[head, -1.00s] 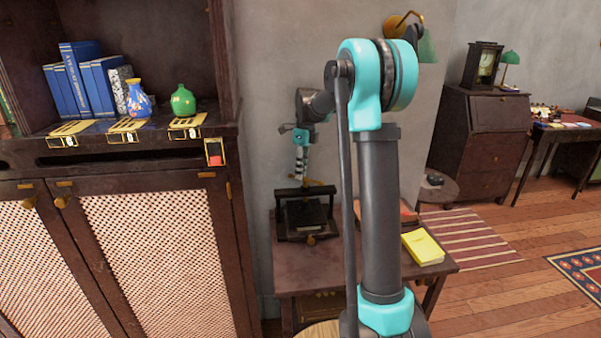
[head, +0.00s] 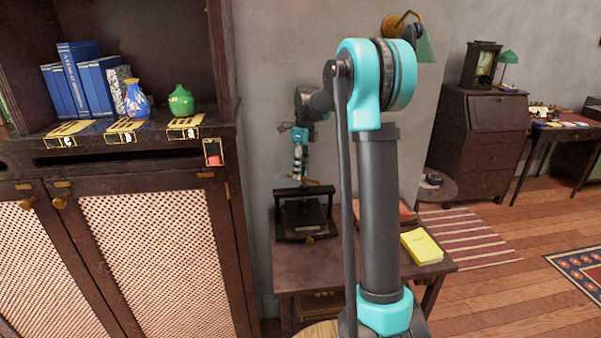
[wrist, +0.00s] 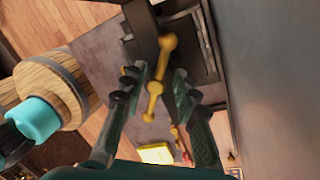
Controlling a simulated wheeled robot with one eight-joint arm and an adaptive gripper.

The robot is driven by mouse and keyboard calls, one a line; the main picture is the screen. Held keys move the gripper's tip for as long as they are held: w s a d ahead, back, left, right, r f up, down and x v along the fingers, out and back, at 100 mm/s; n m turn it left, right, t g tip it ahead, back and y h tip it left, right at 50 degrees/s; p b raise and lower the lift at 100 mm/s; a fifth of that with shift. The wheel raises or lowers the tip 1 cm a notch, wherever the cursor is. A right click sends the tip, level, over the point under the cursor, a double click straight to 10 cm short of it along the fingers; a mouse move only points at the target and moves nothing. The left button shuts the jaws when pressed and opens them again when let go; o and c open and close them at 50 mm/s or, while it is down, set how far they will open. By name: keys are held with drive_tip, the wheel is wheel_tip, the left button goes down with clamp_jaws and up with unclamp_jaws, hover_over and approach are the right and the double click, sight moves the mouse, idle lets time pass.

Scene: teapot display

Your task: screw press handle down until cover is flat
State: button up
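The press (head: 304,212) is a dark frame on the small wooden table, below my gripper (head: 299,178) in the head view. In the wrist view the press (wrist: 188,45) lies beyond the fingertips. Its brass handle (wrist: 160,68), a bar with round knobs, runs between the two fingers of my gripper (wrist: 160,88). The fingers are apart, with a gap visible around the handle; I see no firm grip on it. In the head view the handle is too small to make out clearly. How flat the cover sits cannot be told.
A yellow book (head: 422,246) and a reddish book (head: 408,213) lie on the table (head: 325,275) right of the press. A cabinet (head: 130,180) with vases and books stands close on the left. The grey wall is close behind the press.

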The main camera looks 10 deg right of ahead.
wheel_tip(320, 180, up, 11)
drive_tip(key=w+d, duration=0.1)
drive_tip(key=shift+w+d+r, duration=0.15)
drive_tip(key=shift+w+d, duration=0.05)
drive_tip(key=shift+w, duration=0.2)
drive_tip(key=s+d+f+n+t, duration=0.1)
drive_tip(key=s+f+n+t, duration=0.1)
drive_tip(key=s+f+n, duration=0.6)
drive_tip(key=s+d+f+n+t, duration=0.2)
drive_tip(key=s+f+n, duration=0.6)
drive_tip(key=s, duration=0.6)
drive_tip(key=s+d+f+n+t+h, duration=0.1)
drive_tip(key=s+f+n+t, duration=0.1)
drive_tip(key=s+f+n, duration=0.7)
drive_tip(key=s, duration=0.3)
drive_tip(key=shift+d, duration=0.35)
drive_tip(key=shift+r, duration=0.1)
idle(3.2)
